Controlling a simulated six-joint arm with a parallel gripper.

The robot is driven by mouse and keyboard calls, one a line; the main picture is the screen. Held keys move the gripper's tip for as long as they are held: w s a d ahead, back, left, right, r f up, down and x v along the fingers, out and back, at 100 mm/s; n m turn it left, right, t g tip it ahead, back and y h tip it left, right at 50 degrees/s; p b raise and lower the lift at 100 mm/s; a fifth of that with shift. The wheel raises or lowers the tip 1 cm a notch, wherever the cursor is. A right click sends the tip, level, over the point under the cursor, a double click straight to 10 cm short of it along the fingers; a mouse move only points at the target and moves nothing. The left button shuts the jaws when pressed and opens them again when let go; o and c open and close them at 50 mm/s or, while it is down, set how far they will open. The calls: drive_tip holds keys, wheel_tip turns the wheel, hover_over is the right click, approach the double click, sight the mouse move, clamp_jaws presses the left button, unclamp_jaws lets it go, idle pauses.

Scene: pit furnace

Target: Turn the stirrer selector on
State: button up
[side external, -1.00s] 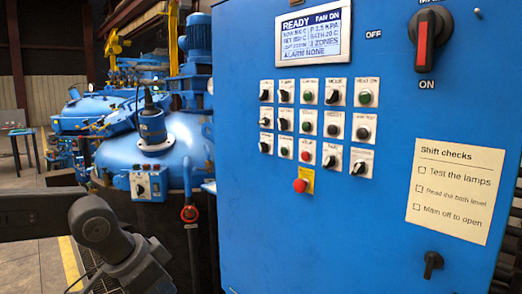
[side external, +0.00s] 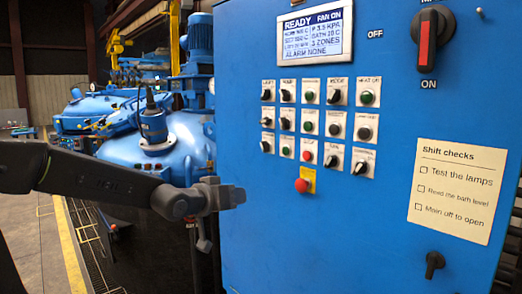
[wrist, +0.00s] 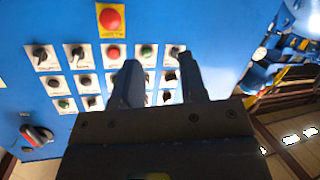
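The blue panel (side external: 400,120) carries rows of small black selectors, push buttons and lamps on white plates. The plate labels are too small to read, so I cannot tell which is the stirrer selector. Black selectors show at the left end of the middle row (side external: 266,122) and bottom row (side external: 266,146), and two stand at the right of the bottom row (side external: 331,160). In the wrist view, where the panel looks upside down, my gripper (wrist: 160,64) is open and empty. Its fingers point at the panel and partly cover several controls.
A red emergency button (side external: 302,185) on a yellow plate sits below the rows. A red-handled main switch (side external: 427,43) is at the upper right. A display (side external: 314,33) and a paper note (side external: 457,190) are on the panel. Blue furnace equipment (side external: 170,150) stands behind at left.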

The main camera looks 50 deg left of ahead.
sight(265, 147)
drive_tip(key=w+a+r+n+t+y, duration=0.1)
drive_tip(key=w+a+r+n+t, duration=0.2)
drive_tip(key=w+a+t, duration=0.45)
drive_tip(key=a+f+x, duration=0.1)
drive_tip(key=x, duration=1.2)
drive_tip(key=shift+g, duration=0.45)
drive_tip(key=shift+f, duration=0.1)
drive_tip(key=shift+a, duration=0.1)
clamp_jaws()
